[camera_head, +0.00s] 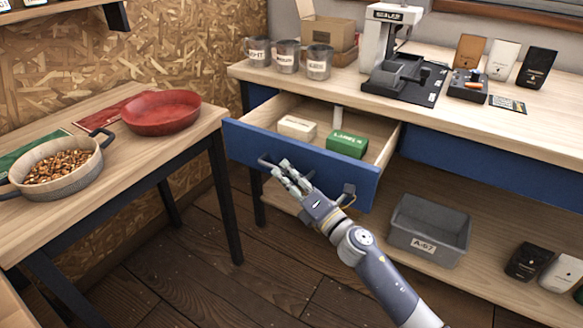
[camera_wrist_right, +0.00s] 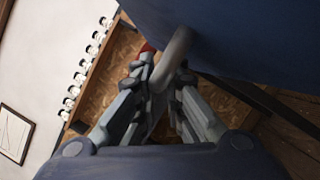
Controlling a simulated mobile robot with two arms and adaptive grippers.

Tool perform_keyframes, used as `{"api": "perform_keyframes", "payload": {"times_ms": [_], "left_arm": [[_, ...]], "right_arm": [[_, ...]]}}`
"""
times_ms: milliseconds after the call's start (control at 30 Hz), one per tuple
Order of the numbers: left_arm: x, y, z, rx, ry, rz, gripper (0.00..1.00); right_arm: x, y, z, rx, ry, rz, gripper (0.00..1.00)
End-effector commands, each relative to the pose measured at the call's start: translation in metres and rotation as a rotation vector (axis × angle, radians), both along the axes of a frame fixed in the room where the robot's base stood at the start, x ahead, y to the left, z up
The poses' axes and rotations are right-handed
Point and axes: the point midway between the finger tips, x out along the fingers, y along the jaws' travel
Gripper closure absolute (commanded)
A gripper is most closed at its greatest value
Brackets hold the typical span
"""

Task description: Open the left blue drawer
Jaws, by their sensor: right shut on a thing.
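The left blue drawer (camera_head: 335,168) is pulled out from under the counter, and its inside shows. It holds a cream box (camera_head: 297,127), a green labelled box (camera_head: 347,144) and a small white upright object (camera_head: 338,117). In the right wrist view the handle (camera_wrist_right: 172,60) passes between the fingers, close to the blue drawer front (camera_wrist_right: 250,40). The fingers partly hide the handle. My left gripper is not in view.
A table at left carries a red bowl (camera_head: 160,112) and a pan of beans (camera_head: 55,168). A grey bin (camera_head: 428,230) sits on the lower shelf. Floor before the drawer is clear.

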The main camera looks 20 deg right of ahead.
Motion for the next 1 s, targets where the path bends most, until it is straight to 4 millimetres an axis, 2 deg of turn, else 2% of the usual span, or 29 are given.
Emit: {"api": "perform_keyframes", "payload": {"times_ms": [333,800,833,867,1000], "left_arm": [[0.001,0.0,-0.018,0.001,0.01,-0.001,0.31],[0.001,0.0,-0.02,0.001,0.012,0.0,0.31],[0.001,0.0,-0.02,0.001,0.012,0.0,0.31],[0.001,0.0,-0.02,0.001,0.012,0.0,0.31],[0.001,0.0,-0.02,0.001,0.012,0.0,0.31]], "right_arm": [[-0.014,0.017,-0.001,0.002,0.003,-0.002,1.0],[-0.015,0.019,-0.001,0.001,0.002,-0.003,1.0],[-0.015,0.019,-0.001,0.001,0.002,-0.003,0.88],[-0.015,0.019,-0.001,0.001,0.002,-0.003,0.82],[-0.015,0.019,-0.001,0.001,0.001,-0.002,0.82]]}}
